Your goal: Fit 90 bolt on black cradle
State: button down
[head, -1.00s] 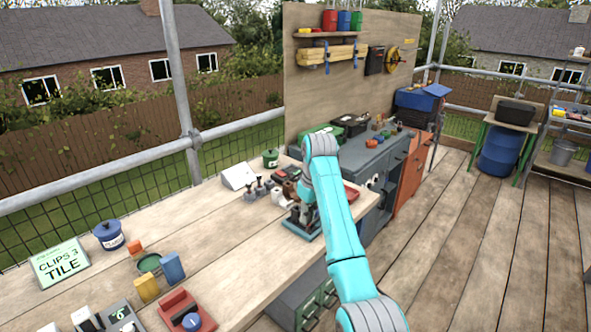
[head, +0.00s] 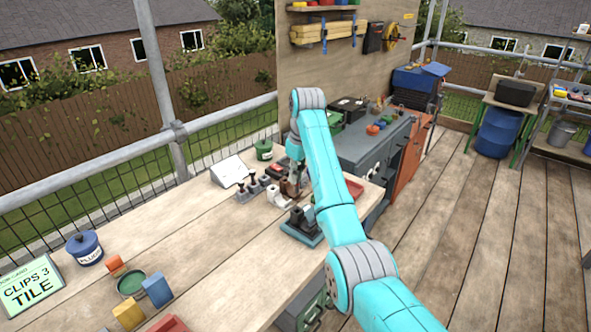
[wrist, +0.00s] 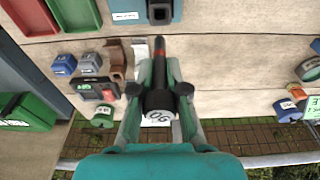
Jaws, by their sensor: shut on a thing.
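My gripper (wrist: 160,72) is shut on a bolt (wrist: 159,102) in the wrist view. The bolt has a dark body, a reddish-black tip and a pale end face marked 90. It is held above the bench, apart from the things below. A black block with a square opening (wrist: 160,11) stands on a teal plate at the top of the wrist view. In the head view this dark block (head: 303,220) stands near the bench's front edge; I cannot tell if it is the black cradle. My arm partly hides the gripper in the head view.
A white holder (wrist: 141,62) and a brown holder (wrist: 117,60) stand left of the gripper in the wrist view. Blue and grey blocks, a red tray (wrist: 22,16) and a green tin (wrist: 103,116) lie further left. The bench to the right (wrist: 235,70) is mostly bare.

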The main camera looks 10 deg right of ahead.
aim_at(297, 193)
jog(key=shift+f, duration=4.3)
jog(key=shift+s+f, duration=0.1)
jog(key=shift+f, duration=0.4)
jog(key=c, duration=1.1)
grip_release()
jog(key=shift+r, duration=3.5)
